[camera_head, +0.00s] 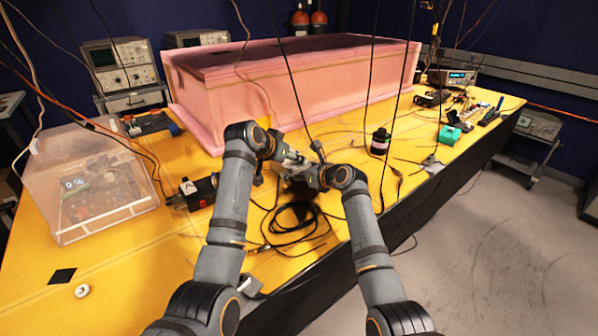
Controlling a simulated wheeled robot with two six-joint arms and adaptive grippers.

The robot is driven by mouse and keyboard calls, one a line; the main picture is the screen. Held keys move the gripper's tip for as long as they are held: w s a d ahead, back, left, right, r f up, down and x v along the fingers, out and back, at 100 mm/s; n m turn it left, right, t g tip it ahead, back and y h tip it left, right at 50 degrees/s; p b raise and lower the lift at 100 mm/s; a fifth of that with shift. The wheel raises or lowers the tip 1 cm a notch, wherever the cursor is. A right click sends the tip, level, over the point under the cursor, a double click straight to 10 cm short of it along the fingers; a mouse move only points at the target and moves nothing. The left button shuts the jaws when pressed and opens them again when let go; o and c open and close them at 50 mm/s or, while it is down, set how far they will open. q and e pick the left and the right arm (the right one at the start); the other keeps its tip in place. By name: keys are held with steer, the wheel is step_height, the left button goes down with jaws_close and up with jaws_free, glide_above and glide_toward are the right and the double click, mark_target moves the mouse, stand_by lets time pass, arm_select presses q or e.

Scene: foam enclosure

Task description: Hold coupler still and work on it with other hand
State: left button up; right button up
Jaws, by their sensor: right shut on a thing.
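My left gripper (288,157) reaches in from the left to the middle of the yellow table. I cannot make out whether its fingers are open or shut. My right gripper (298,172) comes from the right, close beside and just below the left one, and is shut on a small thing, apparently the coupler. The coupler is mostly hidden between the two grippers, and its shape and tilt cannot be told. The two grippers nearly meet above the table.
A coiled black cable (292,218) lies below the grippers on the yellow table (130,270). A pink foam enclosure (240,110) stands behind them. A clear box (95,185) and a black device (198,191) are at left. Thin cables hang in front. Small tools lie at right.

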mark_target(291, 165)
arm_select(q)
steer(key=shift+x, duration=1.45)
jaws_close()
